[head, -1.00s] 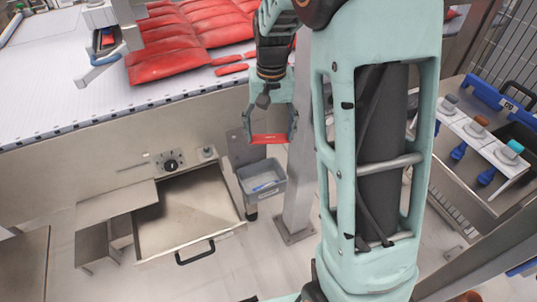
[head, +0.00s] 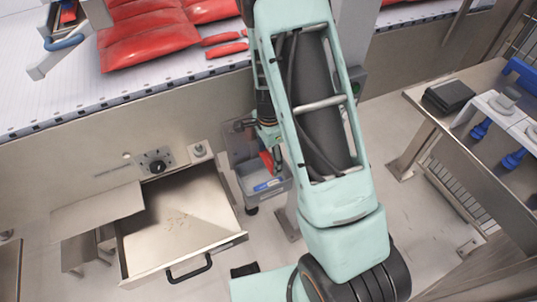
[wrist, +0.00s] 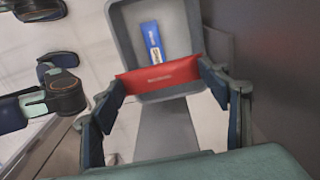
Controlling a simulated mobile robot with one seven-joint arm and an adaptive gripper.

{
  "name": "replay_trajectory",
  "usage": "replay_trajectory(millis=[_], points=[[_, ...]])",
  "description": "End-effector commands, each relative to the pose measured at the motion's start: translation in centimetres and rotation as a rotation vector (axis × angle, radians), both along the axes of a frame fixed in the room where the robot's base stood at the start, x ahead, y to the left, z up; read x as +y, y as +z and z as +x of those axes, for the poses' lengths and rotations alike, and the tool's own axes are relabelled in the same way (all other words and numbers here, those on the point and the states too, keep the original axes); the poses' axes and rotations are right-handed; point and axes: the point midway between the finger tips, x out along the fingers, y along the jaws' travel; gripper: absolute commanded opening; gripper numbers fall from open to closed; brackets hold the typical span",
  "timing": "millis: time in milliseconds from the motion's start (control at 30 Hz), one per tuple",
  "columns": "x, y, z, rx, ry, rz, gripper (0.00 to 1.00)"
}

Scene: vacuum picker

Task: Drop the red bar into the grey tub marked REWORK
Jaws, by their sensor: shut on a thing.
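My gripper (head: 270,160) is shut on the red bar (head: 267,163) and holds it over the grey tub (head: 268,199). In the wrist view the red bar (wrist: 158,79) spans crosswise between the two fingers of my gripper (wrist: 161,76), in front of the near part of the tub (wrist: 123,38). A blue packet (wrist: 152,38) lies inside the tub, and it also shows in the head view (head: 268,185). My arm hides part of the gripper in the head view. I cannot read any REWORK mark on the tub.
An open, shallow steel drawer (head: 180,225) stands left of the tub. A conveyor belt (head: 70,95) with red packs (head: 150,40) runs behind. A steel bench (head: 440,105) with a black box (head: 448,97) is at right. Bare floor shows between.

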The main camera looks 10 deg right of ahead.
Motion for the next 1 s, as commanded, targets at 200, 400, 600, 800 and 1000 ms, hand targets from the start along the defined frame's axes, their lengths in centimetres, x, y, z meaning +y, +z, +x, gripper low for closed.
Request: replay_trajectory(millis=[200,400,600,800,1000], points=[[0.0,-3.1,0.0,0.001,0.001,0.0,0.48],[0.0,-4.6,0.0,0.0,0.002,0.0,0.48],[0.0,-4.6,0.1,-0.001,0.003,0.0,0.48],[0.0,-4.6,0.0,0.0,0.003,0.0,0.79],[0.0,-4.6,0.0,0.0,0.003,0.0,0.89]])
